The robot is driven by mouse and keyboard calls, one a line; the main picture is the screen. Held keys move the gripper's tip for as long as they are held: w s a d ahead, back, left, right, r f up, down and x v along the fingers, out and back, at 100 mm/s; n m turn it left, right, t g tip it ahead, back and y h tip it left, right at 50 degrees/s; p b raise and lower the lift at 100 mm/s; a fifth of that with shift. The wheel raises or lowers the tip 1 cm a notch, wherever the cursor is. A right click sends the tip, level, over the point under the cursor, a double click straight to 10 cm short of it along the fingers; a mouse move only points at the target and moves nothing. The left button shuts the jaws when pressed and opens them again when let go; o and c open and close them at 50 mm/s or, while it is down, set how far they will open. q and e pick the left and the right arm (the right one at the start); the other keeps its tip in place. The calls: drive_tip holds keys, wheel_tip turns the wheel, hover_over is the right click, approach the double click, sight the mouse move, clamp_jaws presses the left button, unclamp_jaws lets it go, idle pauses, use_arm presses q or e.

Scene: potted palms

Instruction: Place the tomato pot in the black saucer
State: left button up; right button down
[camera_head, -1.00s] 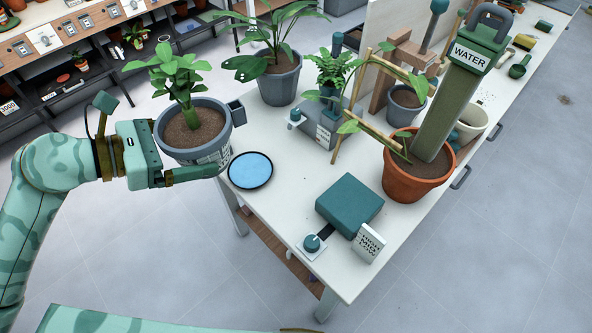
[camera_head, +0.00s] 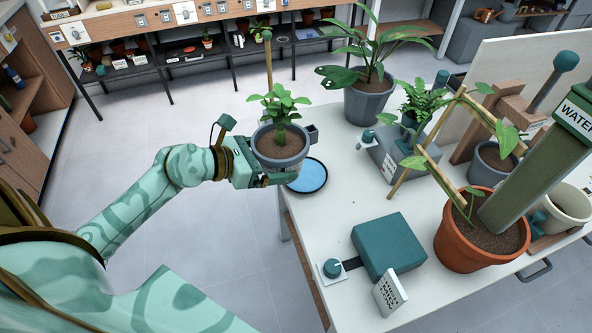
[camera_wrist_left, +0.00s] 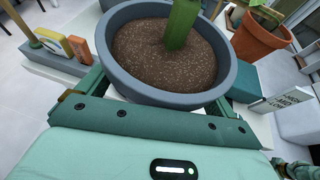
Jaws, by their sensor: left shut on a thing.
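The tomato pot, a grey pot (camera_head: 282,163) with dark soil and a leafy green plant, is held upright by my left gripper (camera_head: 272,177). The gripper is shut on it from the left. The pot fills the top of the left wrist view (camera_wrist_left: 170,92), with only the plant's stem showing there. The black saucer (camera_head: 309,183), dark-rimmed with a blue inside, lies at the table's left edge. The pot is just left of the saucer in the picture and overlaps its far left part; its exact height above the table is hard to tell.
On the white table (camera_head: 330,235) stand a teal box (camera_head: 388,247), a knob (camera_head: 332,268), a small sign (camera_head: 390,293), a grey device (camera_head: 398,160) and a terracotta pot (camera_head: 470,247) with stakes. A large grey pot (camera_head: 369,104) stands behind the saucer.

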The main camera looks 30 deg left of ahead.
use_arm(q)
drive_tip(key=w+f+b, duration=0.1)
drive_tip(key=w+f, duration=0.1)
drive_tip(key=w+f+b, duration=0.1)
drive_tip(key=w+f, duration=0.1)
drive_tip(key=w+f+b, duration=0.1)
drive_tip(key=w+f, duration=0.1)
drive_tip(key=shift+w+d, duration=0.25)
drive_tip(key=shift+d, duration=0.05)
drive_tip(key=f+b, duration=0.1)
drive_tip(key=f, duration=0.1)
drive_tip(key=f+b, duration=0.1)
drive_tip(key=f, duration=0.1)
drive_tip(key=shift+w+d+f, duration=0.1)
drive_tip(key=shift+w, duration=0.3)
use_arm(e)
drive_tip(key=shift+g, duration=0.3)
drive_tip(key=f, duration=0.1)
drive_tip(key=s+f, duration=0.1)
drive_tip(key=f, duration=0.3)
drive_tip(key=shift+s+d+f, duration=0.15)
drive_tip(key=shift+s+d, duration=0.05)
drive_tip(key=shift+s, duration=0.2)
use_arm(q)
drive_tip(key=o, duration=0.8)
